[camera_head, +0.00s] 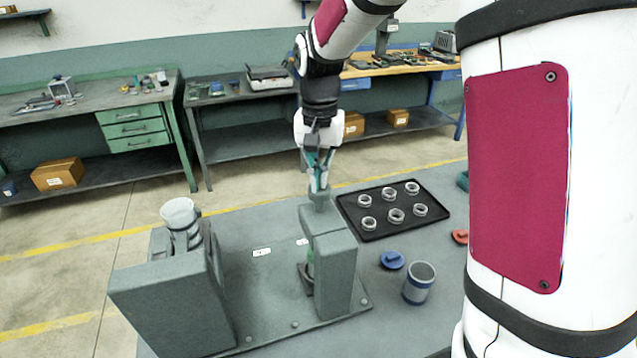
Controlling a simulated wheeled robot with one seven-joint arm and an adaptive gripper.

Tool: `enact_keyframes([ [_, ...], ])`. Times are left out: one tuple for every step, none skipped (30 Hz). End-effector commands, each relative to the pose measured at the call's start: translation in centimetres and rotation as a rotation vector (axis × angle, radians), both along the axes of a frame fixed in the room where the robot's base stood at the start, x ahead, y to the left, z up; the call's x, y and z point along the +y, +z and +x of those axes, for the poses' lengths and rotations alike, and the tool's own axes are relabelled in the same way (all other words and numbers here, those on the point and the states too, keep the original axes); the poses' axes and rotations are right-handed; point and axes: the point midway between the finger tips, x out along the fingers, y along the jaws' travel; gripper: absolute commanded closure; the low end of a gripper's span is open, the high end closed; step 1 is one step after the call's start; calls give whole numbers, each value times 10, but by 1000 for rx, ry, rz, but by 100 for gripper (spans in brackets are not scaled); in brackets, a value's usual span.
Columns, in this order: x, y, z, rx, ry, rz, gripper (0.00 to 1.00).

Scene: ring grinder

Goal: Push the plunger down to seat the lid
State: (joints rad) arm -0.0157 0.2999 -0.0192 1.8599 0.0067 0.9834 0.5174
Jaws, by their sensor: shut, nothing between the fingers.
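My gripper (319,186) is shut and points straight down. Its fingertips are at the top of the plunger (321,202), a small grey block on top of the grey press housing (332,270). They look in contact with it, but I cannot be sure from this view. A green part (310,262) shows at the left side of the housing, low down and mostly hidden. I cannot make out a lid under the plunger.
A black tray (375,231) with several metal rings lies behind right. A blue lid (392,260), a blue-and-grey cup (419,283) and a red part (460,237) are at the right. A grey machine (180,300) with a white cup on top stands left.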

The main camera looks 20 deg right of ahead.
Motion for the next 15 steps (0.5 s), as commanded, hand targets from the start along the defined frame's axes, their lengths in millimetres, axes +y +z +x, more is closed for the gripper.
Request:
enact_keyframes([
  [0, 4, 0, -1, 0, -1, 100],
  [0, 6, 0, -1, 0, 0, 100],
  [0, 8, 0, -1, 0, 0, 100],
  [0, 10, 0, -1, 0, 0, 100],
  [0, 12, 0, -1, 0, 0, 100],
  [0, 15, 0, -1, 0, 0, 100],
  [0, 17, 0, -1, 0, 0, 100],
  [0, 19, 0, -2, 0, 0, 100],
  [0, 21, 0, -2, 0, 0, 100],
  [0, 23, 0, -2, 0, 0, 100],
  [0, 25, 0, -2, 0, 0, 100],
  [0, 28, 0, -2, 0, 0, 100],
  [0, 30, 0, -2, 0, 0, 100],
  [0, 32, 0, -2, 0, 0, 100],
  [0, 34, 0, -2, 0, 0, 100],
])
